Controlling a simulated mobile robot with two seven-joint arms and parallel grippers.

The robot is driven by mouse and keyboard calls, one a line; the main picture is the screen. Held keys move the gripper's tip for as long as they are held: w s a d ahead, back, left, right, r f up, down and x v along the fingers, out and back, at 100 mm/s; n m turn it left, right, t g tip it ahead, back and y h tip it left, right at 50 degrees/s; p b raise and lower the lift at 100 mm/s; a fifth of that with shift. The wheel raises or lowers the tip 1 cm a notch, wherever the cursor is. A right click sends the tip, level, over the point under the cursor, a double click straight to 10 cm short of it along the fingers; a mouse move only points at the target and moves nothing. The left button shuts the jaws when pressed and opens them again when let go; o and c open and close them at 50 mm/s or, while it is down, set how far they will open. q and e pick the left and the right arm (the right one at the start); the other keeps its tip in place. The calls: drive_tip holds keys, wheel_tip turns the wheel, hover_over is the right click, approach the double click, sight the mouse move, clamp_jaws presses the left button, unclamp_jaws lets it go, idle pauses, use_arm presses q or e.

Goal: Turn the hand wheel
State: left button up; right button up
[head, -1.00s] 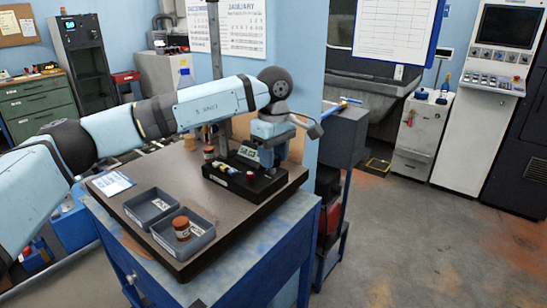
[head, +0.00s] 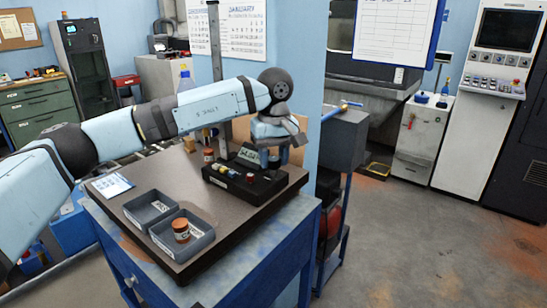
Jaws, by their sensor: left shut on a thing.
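My left arm reaches in from the left, and my left gripper (head: 283,138) is over the back right of the bench top. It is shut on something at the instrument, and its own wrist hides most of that. I take the held part to be the hand wheel, whose rim I cannot make out. The instrument has a black base (head: 262,188), a small green display (head: 248,155), and yellow, blue and red parts on its front. My right gripper is not in view.
The brown bench top (head: 150,240) holds two grey bins (head: 150,207), the nearer with an orange-capped jar (head: 181,230). A paper sheet (head: 112,186) lies at its left edge. A blue wall edge is close on the gripper's right.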

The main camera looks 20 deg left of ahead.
sight(274, 158)
use_arm(q)
drive_tip(key=o, duration=0.9)
wheel_tip(274, 158, up, 14)
drive_tip(key=shift+w+f, duration=0.1)
idle(0.3)
